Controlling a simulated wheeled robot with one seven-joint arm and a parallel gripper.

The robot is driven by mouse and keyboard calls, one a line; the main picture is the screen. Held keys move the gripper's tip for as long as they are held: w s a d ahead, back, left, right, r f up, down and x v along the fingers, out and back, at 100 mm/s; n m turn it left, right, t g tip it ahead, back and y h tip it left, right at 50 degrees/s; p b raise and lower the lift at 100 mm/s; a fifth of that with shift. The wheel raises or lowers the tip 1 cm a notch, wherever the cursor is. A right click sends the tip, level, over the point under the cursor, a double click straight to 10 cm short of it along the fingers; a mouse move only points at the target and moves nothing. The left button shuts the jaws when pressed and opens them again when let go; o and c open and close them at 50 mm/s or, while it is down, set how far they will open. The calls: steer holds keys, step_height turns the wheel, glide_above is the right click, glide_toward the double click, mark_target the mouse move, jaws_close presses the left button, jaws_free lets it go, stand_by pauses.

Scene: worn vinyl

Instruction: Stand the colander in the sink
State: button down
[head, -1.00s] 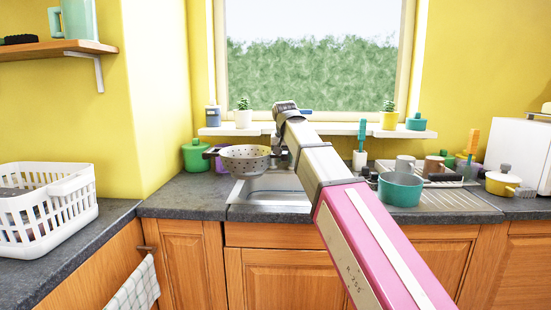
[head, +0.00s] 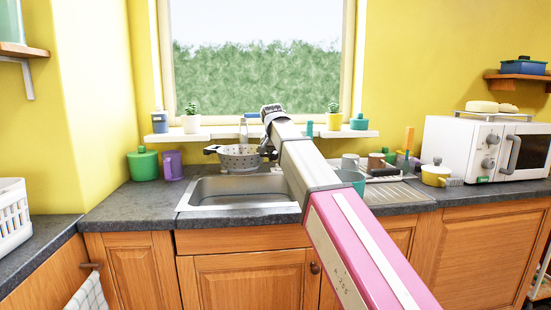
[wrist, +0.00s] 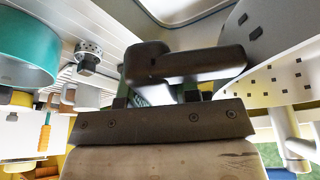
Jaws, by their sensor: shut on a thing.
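The colander (head: 238,160) is a pale grey bowl with dark holes and dark handles. It is held roughly level, in front of the window wall, and appears above the back part of the sink (head: 205,197); its exact height is hard to tell. The sink basin is steel and its visible part is empty. My gripper (head: 267,150) is at the colander's right side, shut on its handle.
A teal pot (head: 352,180) stands right of the sink, partly behind my arm. A purple mug (head: 173,166) and a green pot (head: 143,164) stand at the left. A shelf (head: 170,136) with plants runs behind. The counter left of the sink is clear in front.

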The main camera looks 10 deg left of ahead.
steer(key=shift+f, duration=9.15)
steer(key=c, duration=0.8)
jaws_free()
steer(key=shift+r, duration=0.15)
steer(key=shift+v, duration=3.85)
